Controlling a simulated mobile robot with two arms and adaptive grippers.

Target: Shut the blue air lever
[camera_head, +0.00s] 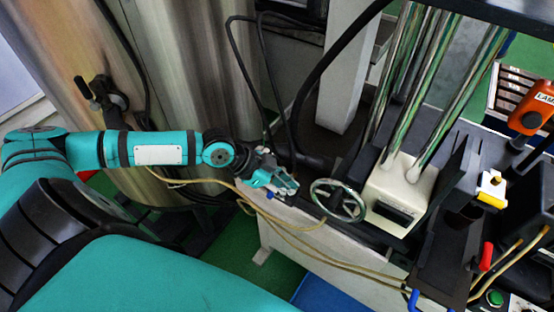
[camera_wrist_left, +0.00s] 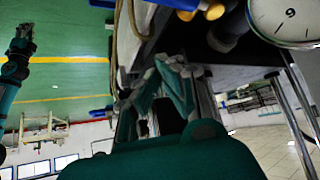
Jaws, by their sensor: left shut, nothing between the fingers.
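In the head view my left gripper (camera_head: 286,186) is shut and empty, beside the upper edge of the white machine body and left of the metal handwheel. A small blue part (camera_head: 271,195) shows right at the gripper, partly hidden by it; I cannot tell whether they touch. In the left wrist view the shut fingers (camera_wrist_left: 172,84) point up under the machine. A blue lever-like part (camera_wrist_left: 176,4) with brass-coloured fittings is at the top edge, apart from the fingers. Another blue piece (camera_wrist_left: 101,113) shows left of them. A teal arm with a dark end (camera_wrist_left: 22,38) stands at the far left.
The handwheel (camera_head: 338,201) and white block with chrome columns (camera_head: 398,196) stand right of the gripper. Yellowish hoses (camera_head: 290,236) run below it. Blue handles (camera_head: 413,299) and a red handle (camera_head: 486,257) are at lower right. A round gauge (camera_wrist_left: 288,18) is in the wrist view.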

